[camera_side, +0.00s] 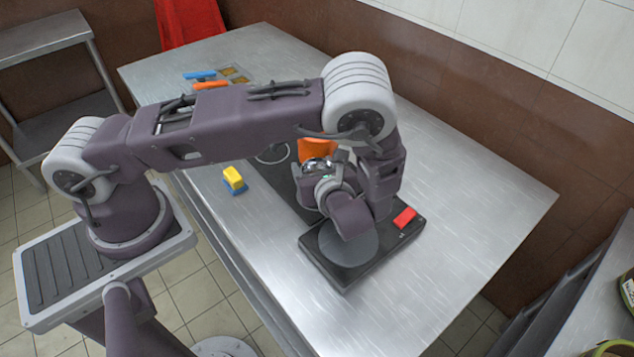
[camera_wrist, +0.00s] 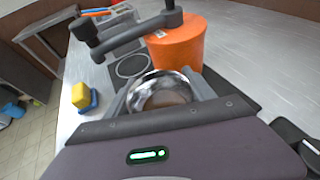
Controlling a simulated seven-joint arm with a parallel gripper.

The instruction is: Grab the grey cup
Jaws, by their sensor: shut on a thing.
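The grey cup (camera_wrist: 158,91) is a shiny, round metal vessel with its open top showing in the wrist view. It sits between the two fingers of my gripper (camera_wrist: 160,100), which is shut on it. In the side view the shiny cup (camera_side: 318,163) shows only in part at my gripper (camera_side: 324,174), in front of an orange pot. My gripper and wrist hide its lower part, so I cannot tell whether it touches the surface below.
A yellow block (camera_side: 233,177) with blue beneath is at left. A black slab (camera_side: 335,269) bears a red block (camera_side: 404,217). The steel table's right side is clear.

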